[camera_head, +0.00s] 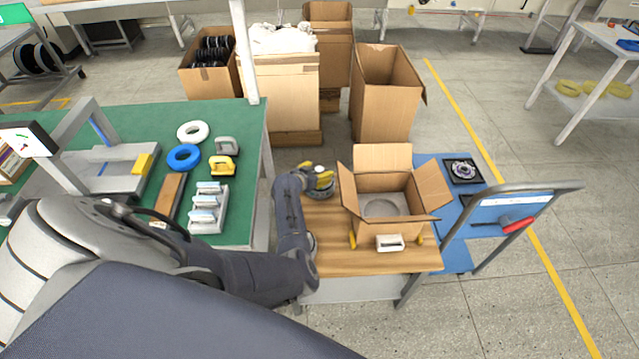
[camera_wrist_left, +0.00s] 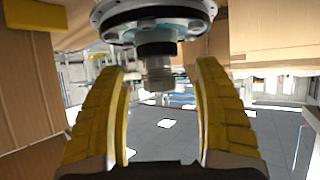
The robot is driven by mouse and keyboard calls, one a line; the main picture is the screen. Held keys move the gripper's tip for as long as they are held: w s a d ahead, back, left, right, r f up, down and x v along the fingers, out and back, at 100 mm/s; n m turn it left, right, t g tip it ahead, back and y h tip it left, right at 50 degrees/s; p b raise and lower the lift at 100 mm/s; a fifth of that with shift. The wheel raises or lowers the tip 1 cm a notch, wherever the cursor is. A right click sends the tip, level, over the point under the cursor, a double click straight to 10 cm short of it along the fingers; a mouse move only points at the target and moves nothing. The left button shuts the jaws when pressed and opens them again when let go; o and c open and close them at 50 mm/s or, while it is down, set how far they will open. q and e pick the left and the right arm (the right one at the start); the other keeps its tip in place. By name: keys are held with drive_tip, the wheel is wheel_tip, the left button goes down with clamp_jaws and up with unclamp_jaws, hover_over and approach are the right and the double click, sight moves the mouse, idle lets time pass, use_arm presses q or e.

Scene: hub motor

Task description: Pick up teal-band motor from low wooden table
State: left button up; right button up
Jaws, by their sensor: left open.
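The teal-band motor (camera_wrist_left: 155,30) fills the top middle of the left wrist view, a round metal body with a teal band and a stub shaft. My left gripper (camera_wrist_left: 160,70) is open, with one yellow finger on each side of the stub; gaps show between stub and fingers. In the head view my left gripper (camera_head: 320,182) is over the far left part of the low wooden table (camera_head: 340,262). The motor is hard to make out there behind the gripper.
An open cardboard box (camera_head: 382,225) stands on the wooden table, right of my left gripper. A small white part (camera_head: 390,243) lies before it. A green workbench (camera_head: 240,140) is to the left. A blue cart (camera_head: 455,256) with a handle is to the right.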

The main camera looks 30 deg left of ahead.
use_arm(q)
drive_tip(key=shift+w+f, duration=0.25)
drive_tip(key=shift+w, duration=0.25)
clamp_jaws()
idle(0.3)
drive_tip(key=shift+w+a+r, duration=0.1)
drive_tip(key=shift+r, duration=0.05)
